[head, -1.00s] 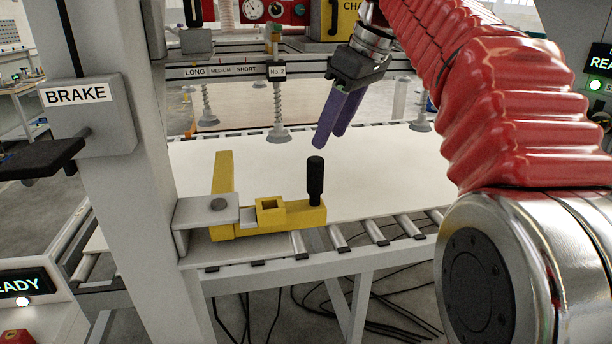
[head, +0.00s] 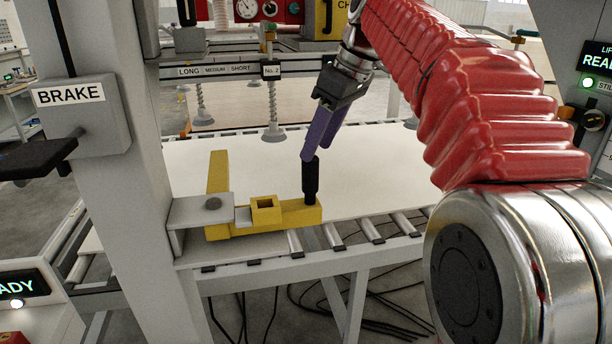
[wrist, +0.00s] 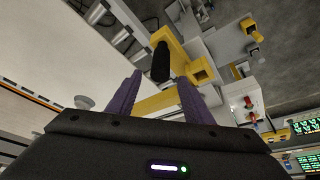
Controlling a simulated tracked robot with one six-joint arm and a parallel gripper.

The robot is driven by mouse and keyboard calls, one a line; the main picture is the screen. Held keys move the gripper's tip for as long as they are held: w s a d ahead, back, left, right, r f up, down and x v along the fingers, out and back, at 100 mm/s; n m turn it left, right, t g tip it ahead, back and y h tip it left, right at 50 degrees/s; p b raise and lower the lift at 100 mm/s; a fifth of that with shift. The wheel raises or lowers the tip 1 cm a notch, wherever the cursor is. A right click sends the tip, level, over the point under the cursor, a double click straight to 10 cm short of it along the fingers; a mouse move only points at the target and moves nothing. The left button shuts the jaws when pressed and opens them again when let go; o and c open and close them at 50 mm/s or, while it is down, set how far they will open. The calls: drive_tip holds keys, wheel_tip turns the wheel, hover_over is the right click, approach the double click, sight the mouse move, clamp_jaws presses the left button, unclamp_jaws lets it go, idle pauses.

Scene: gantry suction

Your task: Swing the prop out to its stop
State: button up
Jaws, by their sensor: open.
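The yellow prop (head: 290,214) is a bar with a square socket, at the roller table's near edge beside the grey post. A black upright handle (head: 310,182) stands on its right end. A second yellow arm (head: 218,172) points back over the white board. My gripper (head: 308,157) has purple fingers and is at the top of the handle in the head view, overlapping it. In the wrist view my gripper (wrist: 158,90) has its fingers apart, with the black handle (wrist: 161,62) ahead of and between the tips. I cannot tell whether they touch.
A white board (head: 370,165) lies on rollers (head: 372,230). Suction cups (head: 273,132) hang from a rail above it. A grey post with a BRAKE box (head: 82,115) stands at the left. A bracket plate (head: 190,211) joins the prop to the post.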

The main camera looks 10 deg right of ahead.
sight(306, 176)
drive_tip(key=x, duration=0.9)
drive_tip(key=shift+w+a+f, duration=0.1)
drive_tip(key=shift+f, duration=0.2)
drive_tip(key=shift+c, duration=0.7)
clamp_jaws()
drive_tip(key=shift+d, duration=0.2)
